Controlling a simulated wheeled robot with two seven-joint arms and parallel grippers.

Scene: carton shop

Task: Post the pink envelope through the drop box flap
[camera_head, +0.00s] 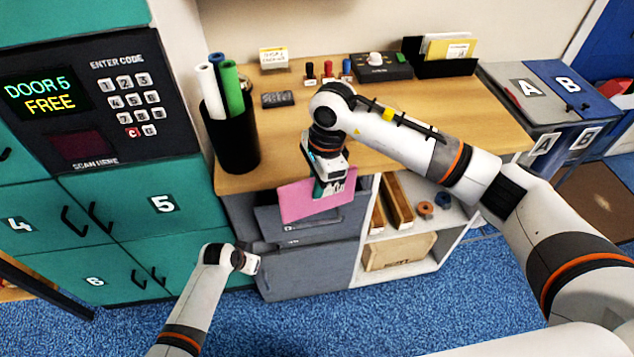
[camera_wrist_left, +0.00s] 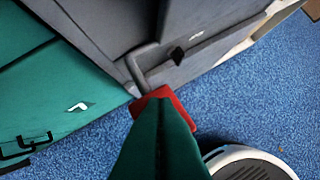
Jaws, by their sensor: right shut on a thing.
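My right gripper (camera_head: 330,180) is shut on the pink envelope (camera_head: 305,200). It holds the envelope tilted in front of the desk edge, over the top of the grey drop box (camera_head: 320,270). The envelope hides part of the box's upper front, where a grey flap (camera_head: 268,222) shows; I cannot tell whether the envelope's lower edge is inside the opening. My left gripper (camera_head: 250,263) is low at the box's left side. In the left wrist view its green fingers (camera_wrist_left: 160,105) look closed together, against a red piece (camera_wrist_left: 182,108) at the end of a grey lever (camera_wrist_left: 137,72).
Teal lockers (camera_head: 180,235) with a keypad panel (camera_head: 125,95) stand on the left. A black pen cup (camera_head: 232,140) is on the wooden desk (camera_head: 285,130). An open shelf (camera_head: 400,265) is right of the box. Lettered grey and blue bins (camera_head: 555,115) stand farther right.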

